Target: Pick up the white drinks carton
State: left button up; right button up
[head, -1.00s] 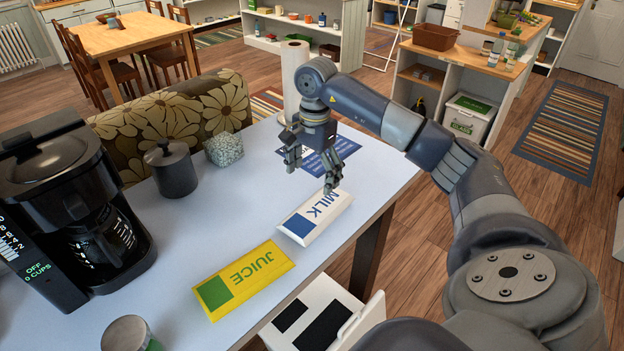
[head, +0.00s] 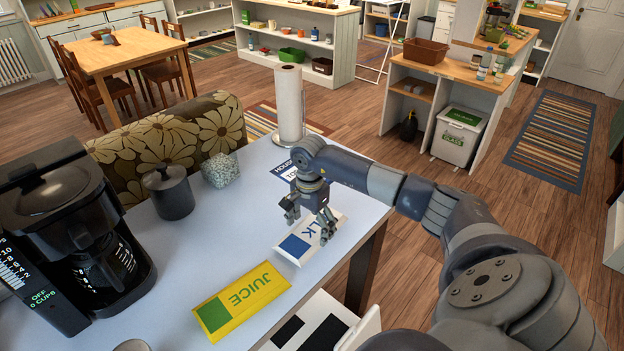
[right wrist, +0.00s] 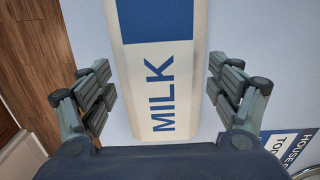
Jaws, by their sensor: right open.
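The white drinks carton (head: 297,250), with a blue block and the word MILK, lies flat on the pale table (head: 225,255) near its right edge. My right gripper (head: 308,225) is over the carton and covers part of its lettering in the head view. In the right wrist view the carton (right wrist: 157,75) runs between the two spread fingers of my right gripper (right wrist: 157,95), with a gap on each side. The right gripper is open and holds nothing. My left gripper is not in view.
A yellow juice carton (head: 241,301) lies nearer on the table. A coffee maker (head: 70,235), a dark canister (head: 170,195), a speckled stone-like block (head: 221,170) and a paper towel roll (head: 289,105) also stand there. A blue printed sheet (head: 285,171) lies behind the gripper.

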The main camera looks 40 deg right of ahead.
aim_at(310, 233)
jog(key=shift+f, duration=0.15)
jog(key=c, duration=1.1)
jog(key=shift+o, duration=0.2)
jog(key=shift+w+d+r+b, duration=0.1)
jog(key=shift+r+b, duration=0.55)
jog(key=shift+r, duration=0.05)
jog(key=shift+s+a+r+b, duration=0.15)
jog(key=shift+r+b, duration=0.2)
jog(key=shift+r, duration=0.15)
jog(key=shift+s+a+r+b, duration=0.15)
jog(key=shift+r+b, duration=0.2)
jog(key=shift+r, duration=0.15)
jog(key=s+a+b, duration=0.1)
jog(key=s+a, duration=0.2)
jog(key=s+a+r+b, duration=0.1)
jog(key=s+a+b, duration=0.1)
jog(key=s+a, duration=0.1)
jog(key=s+a+b, duration=0.1)
jog(key=s+a, duration=0.2)
jog(key=a, duration=0.1)
jog(key=shift+s+r, duration=0.2)
jog(key=shift+s, duration=0.2)
jog(key=shift+s+a+r+b, duration=0.15)
jog(key=shift+s+a+b, duration=0.2)
jog(key=shift+s+a, duration=0.15)
jog(key=shift+o, duration=0.6)
